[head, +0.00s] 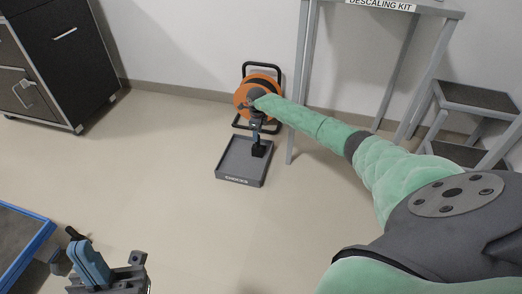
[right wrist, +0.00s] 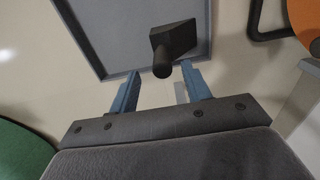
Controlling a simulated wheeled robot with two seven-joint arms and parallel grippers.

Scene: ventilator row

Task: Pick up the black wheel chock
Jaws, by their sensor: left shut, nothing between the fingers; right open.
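The black wheel chock (head: 259,150) sits in the grey tray marked CHOCKS (head: 231,180) on the floor. In the right wrist view the chock (right wrist: 176,40) is a dark block with a round knob toward me, and the tray (right wrist: 107,40) lies around it. My right gripper (head: 257,138) reaches down over the tray. Its two blue fingers, with the gap between them (right wrist: 160,82), are open and empty, just short of the chock, with the knob near the gap. My left gripper (head: 80,243) is at the lower left, shut and empty, far from the tray.
An orange cable reel (head: 262,80) in a black frame stands behind the tray by the wall. A grey table (head: 300,80) and a step stool (head: 476,97) are to the right. A dark cabinet (head: 60,70) and a blue-edged platform (head: 35,238) are left. Floor between is clear.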

